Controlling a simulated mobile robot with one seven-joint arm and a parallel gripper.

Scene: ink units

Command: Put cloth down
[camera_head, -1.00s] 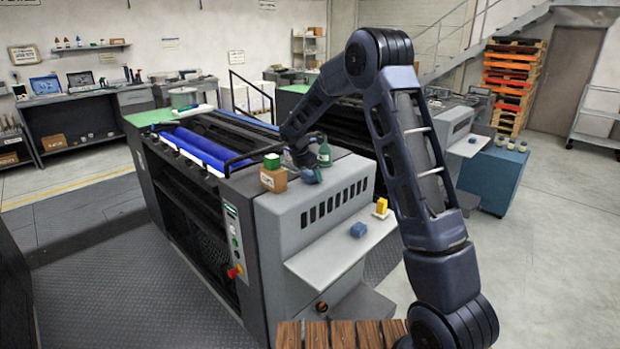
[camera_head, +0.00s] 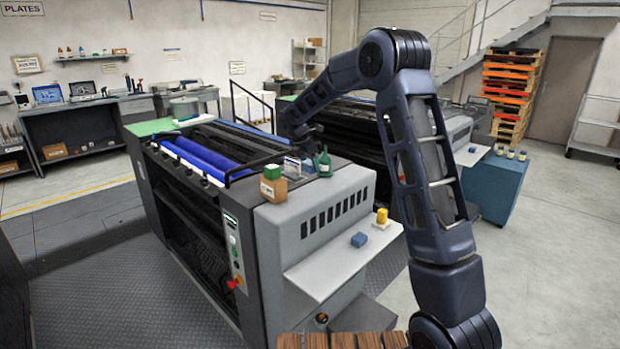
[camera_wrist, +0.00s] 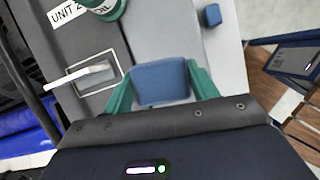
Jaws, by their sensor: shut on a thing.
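My gripper (camera_wrist: 161,74) has green fingers on both sides of a folded blue cloth (camera_wrist: 160,84) and is shut on it. In the wrist view the cloth is held over the grey top of the press unit (camera_wrist: 98,101).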

